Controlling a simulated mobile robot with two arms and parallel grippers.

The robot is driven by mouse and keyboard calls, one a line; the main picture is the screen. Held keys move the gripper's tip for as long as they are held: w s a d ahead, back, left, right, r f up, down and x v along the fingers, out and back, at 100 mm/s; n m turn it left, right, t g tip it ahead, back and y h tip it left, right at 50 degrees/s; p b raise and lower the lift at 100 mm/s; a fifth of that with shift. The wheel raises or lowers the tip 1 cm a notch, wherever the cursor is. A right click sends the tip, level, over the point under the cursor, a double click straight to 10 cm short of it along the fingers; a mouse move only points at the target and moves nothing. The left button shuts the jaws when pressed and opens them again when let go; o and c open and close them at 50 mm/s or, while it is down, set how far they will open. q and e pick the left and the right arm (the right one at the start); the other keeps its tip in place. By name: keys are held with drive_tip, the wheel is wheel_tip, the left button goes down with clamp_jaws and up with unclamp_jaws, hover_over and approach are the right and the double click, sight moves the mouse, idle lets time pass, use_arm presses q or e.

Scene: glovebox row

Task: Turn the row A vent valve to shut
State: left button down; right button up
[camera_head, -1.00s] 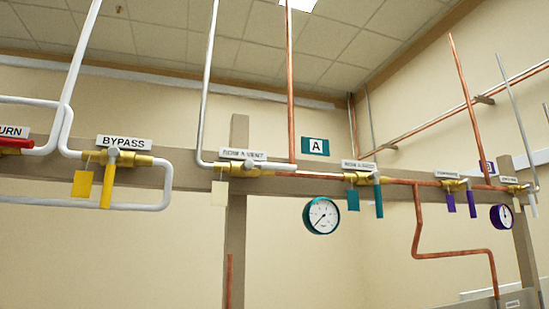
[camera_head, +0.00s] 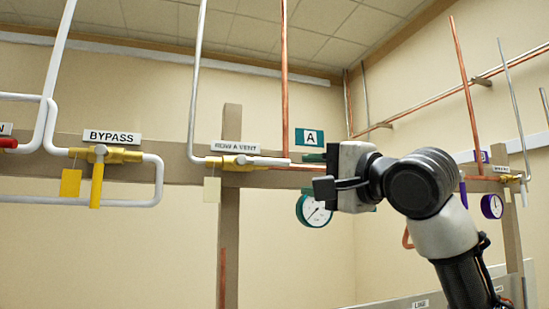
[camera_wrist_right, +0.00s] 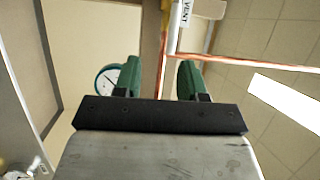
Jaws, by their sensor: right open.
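The row A vent valve (camera_head: 238,164) is a brass body on the pipe under its "ROW A VENT" label (camera_head: 235,147), with a cream tag (camera_head: 212,190) hanging from it. Its pale lever (camera_head: 270,161) lies along the pipe, pointing right. My right gripper (camera_head: 319,172) is open and empty, to the right of the lever and apart from it. In the right wrist view its two green fingers (camera_wrist_right: 158,80) are spread, with the end of the "VENT" label (camera_wrist_right: 185,12) beyond them. My left gripper is not in view.
The bypass valve (camera_head: 105,155) with its yellow lever hanging down is at left. A teal-rimmed gauge (camera_head: 314,212) hangs just below my right gripper, partly hidden. My right arm hides the valve to the right. Copper pipes (camera_head: 284,80) rise behind.

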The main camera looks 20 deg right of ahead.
sight(277, 163)
drive_tip(key=p+x, duration=0.2)
drive_tip(key=x, duration=0.1)
drive_tip(key=r+p+x, duration=0.1)
drive_tip(key=p+x, duration=0.1)
drive_tip(key=x, duration=0.1)
drive_tip(key=r+p+x, duration=0.1)
drive_tip(key=p+x, duration=0.1)
drive_tip(key=x, duration=0.1)
drive_tip(key=shift+w+a+f+p, duration=0.1)
drive_tip(key=shift+w+a+p, duration=0.15)
drive_tip(key=shift+w, duration=0.2)
clamp_jaws()
